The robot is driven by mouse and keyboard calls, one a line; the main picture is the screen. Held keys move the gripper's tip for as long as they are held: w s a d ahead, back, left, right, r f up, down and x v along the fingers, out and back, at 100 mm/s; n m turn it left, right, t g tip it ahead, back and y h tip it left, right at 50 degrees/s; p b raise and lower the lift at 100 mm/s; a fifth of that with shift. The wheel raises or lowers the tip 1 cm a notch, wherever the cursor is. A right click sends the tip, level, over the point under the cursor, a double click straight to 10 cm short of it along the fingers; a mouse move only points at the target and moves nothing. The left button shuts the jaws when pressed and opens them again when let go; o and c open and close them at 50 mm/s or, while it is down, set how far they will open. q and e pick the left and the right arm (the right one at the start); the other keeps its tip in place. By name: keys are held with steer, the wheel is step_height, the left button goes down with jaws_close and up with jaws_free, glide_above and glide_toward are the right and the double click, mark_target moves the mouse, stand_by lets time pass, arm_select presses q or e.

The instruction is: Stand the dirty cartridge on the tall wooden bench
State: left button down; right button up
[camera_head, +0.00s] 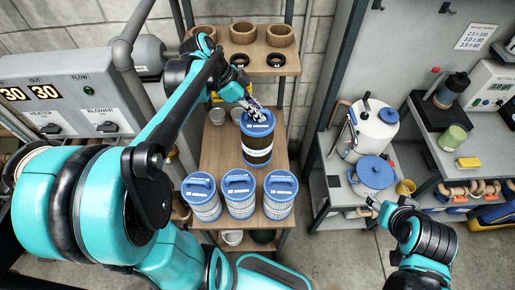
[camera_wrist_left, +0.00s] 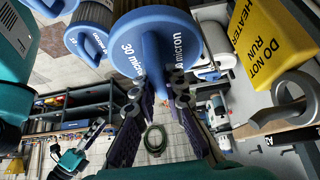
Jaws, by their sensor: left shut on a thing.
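The dirty cartridge (camera_head: 257,150), with a blue cap and a dark brown pleated body, is upright over the wooden bench (camera_head: 218,143). My left gripper (camera_head: 250,105) is above it, shut on the handle of its cap. In the left wrist view the blue cap (camera_wrist_left: 155,38) reads "30 micron", with the fingers (camera_wrist_left: 165,85) on either side of its handle. I cannot tell whether the cartridge's base touches the bench. My right gripper (camera_head: 373,207) is at the right, away from the bench, with its fingertips seemingly apart.
Three white cartridges with blue caps (camera_head: 239,194) stand along the bench's front edge. A shelf (camera_head: 243,61) with wooden cups is behind. A yellow sign (camera_wrist_left: 270,40) is close to my left gripper. A grey rack (camera_head: 345,185) with white, blue-lidded containers stands to the right.

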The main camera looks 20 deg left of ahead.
arm_select(q)
step_height(320, 180, down, 13)
steer(key=b, duration=0.2)
stand_by(0.3)
steer(key=c, duration=1.6)
jaws_free()
steer(key=shift+f+b, duration=0.1)
steer(key=shift+b, duration=0.2)
